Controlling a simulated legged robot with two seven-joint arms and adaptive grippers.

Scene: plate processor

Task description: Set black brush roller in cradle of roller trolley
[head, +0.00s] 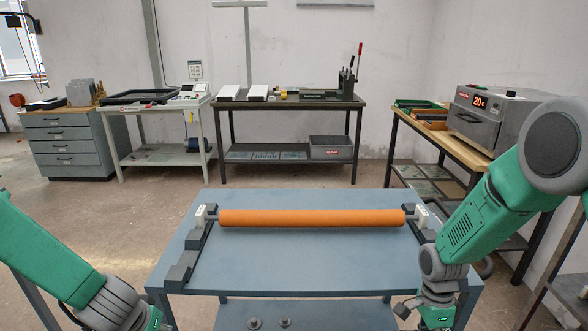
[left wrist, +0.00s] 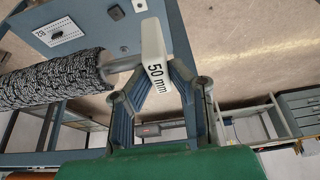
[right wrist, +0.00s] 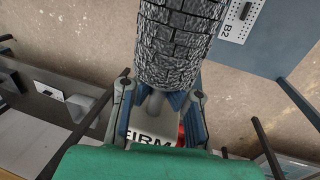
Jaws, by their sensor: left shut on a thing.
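The black brush roller (left wrist: 55,82) has a mottled bristle surface and a pale shaft ending in a white "50 mm" block (left wrist: 153,45). My left gripper (left wrist: 157,75) is shut on this end block. The roller's other end (right wrist: 175,45) shows in the right wrist view, with a block marked "FIRM" (right wrist: 150,138). My right gripper (right wrist: 160,108) has its fingers either side of that end; contact is unclear. The blue-grey roller trolley (head: 300,268) stands ahead in the head view. Its dark cradle rails (head: 187,256) carry an orange roller (head: 310,217) at the back. The brush roller is outside the head view.
Labelled panels appear beside the roller, one marked B2 (right wrist: 238,20) and another in the left wrist view (left wrist: 60,32). The trolley top in front of the orange roller is bare. A bench with an oven (head: 490,115) stands right; other benches line the back wall.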

